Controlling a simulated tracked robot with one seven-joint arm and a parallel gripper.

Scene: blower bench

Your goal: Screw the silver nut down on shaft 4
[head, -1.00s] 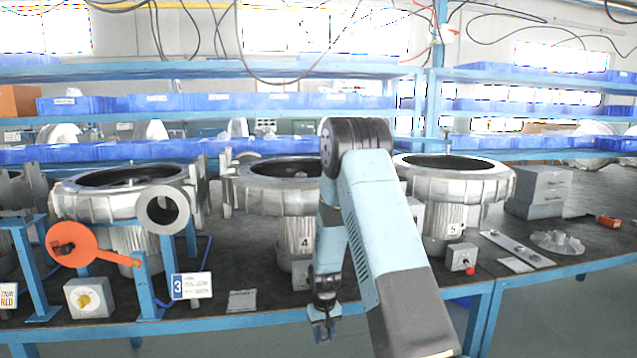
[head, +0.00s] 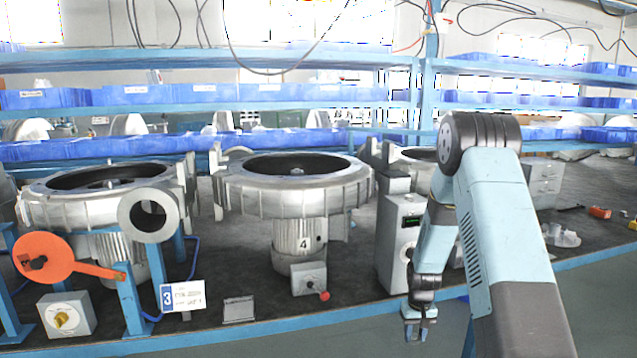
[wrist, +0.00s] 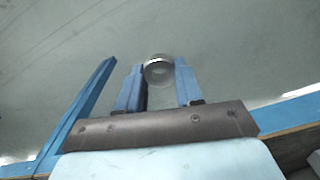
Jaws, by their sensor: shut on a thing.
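The silver nut (wrist: 158,69) shows in the wrist view as a round ring between the two blue fingers of my gripper (wrist: 160,82), which is shut on it. In the head view my gripper (head: 420,330) hangs low at the front right, past the bench's front edge and below its top. The nut is too small to make out there. The blower marked 4 (head: 298,195) stands on the bench left of my arm. The tip of its shaft (head: 297,172) shows in the middle of its open round housing. My gripper is well apart from it.
A grey box with a small display (head: 396,245) stands between blower 4 and my arm. A switch box with a red knob (head: 309,279) sits before blower 4. Blower 3 (head: 95,205) and an orange disc (head: 42,258) are at left. Blue shelves (head: 250,95) run behind.

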